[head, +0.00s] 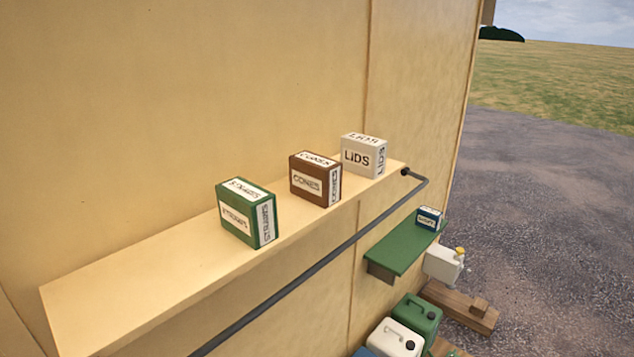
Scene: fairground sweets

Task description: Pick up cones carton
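The cones carton (315,180) is a brown box with white labels reading CONES. It stands upright on a pale wooden shelf (130,295) fixed to a tan wall. It sits between a green carton (246,212) on its left and a light grey LIDS carton (364,156) on its right, with a gap to the green one. The LIDS carton is close behind its right side; whether they touch I cannot tell. My gripper is not in this view.
A dark rail (300,285) runs along the shelf's front, bending back near the LIDS carton. Lower right, a green shelf (402,245) holds a small blue box (429,217). Several canisters, including a green one (418,314), stand below. The shelf's left part is bare.

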